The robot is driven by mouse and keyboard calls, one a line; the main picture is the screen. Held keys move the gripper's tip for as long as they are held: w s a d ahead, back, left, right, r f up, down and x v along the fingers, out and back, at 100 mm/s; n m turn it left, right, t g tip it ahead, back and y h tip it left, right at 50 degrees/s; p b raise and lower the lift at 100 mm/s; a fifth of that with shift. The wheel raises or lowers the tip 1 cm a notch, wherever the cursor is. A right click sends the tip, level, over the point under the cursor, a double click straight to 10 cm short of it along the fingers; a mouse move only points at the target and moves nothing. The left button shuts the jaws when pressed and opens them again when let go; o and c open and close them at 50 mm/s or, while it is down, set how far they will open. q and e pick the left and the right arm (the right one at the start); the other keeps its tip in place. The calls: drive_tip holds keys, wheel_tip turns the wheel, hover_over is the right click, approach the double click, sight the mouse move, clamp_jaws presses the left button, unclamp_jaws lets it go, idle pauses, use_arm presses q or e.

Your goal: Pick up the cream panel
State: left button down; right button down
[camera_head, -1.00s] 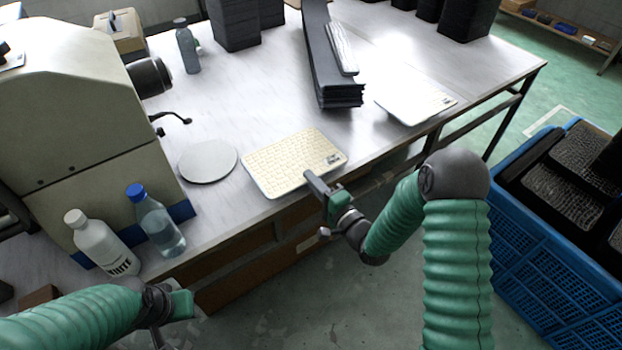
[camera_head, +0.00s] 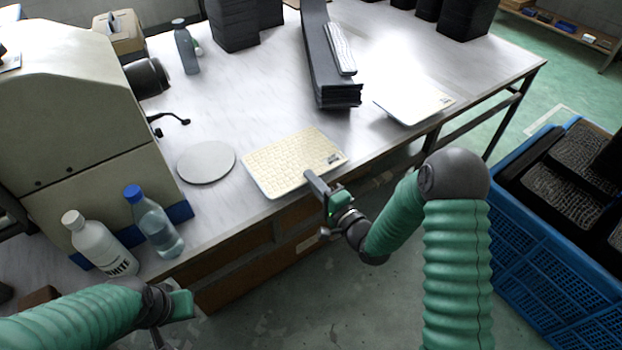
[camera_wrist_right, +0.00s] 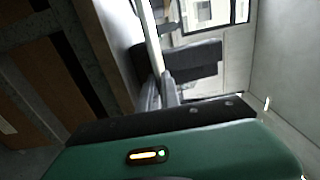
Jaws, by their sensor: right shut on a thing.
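The cream panel (camera_head: 292,161) lies near the front edge of the table, with a grid of cream tiles and a small dark mark at its right. My right gripper (camera_head: 314,180) is at the panel's front right edge, shut on it. In the right wrist view the panel (camera_wrist_right: 152,40) shows edge-on as a pale strip running into the jaws (camera_wrist_right: 163,90). My left gripper (camera_head: 172,318) is low at the left, away from the table top; its fingers are mostly cut off or hidden.
A round grey disc (camera_head: 206,162) lies left of the panel. Two bottles, one white (camera_head: 100,243) and one clear (camera_head: 154,226), stand at the left by a beige machine (camera_head: 75,110). A white panel (camera_head: 414,103) and dark stacked trays (camera_head: 335,80) are to the right. A blue crate (camera_head: 545,255) stands at far right.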

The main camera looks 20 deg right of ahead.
drive_tip(key=shift+f, duration=0.15)
wheel_tip(320, 180, up, 3)
drive_tip(key=p, duration=0.2)
drive_tip(key=shift+p, duration=0.4)
drive_tip(key=shift+f, duration=0.1)
drive_tip(key=s+d+r+p, duration=0.2)
drive_tip(key=s+r+p, duration=0.1)
drive_tip(key=s, duration=0.4)
drive_tip(key=shift+s+d+r, duration=0.3)
drive_tip(key=shift+d+r, duration=0.1)
drive_tip(key=shift+r, duration=0.1)
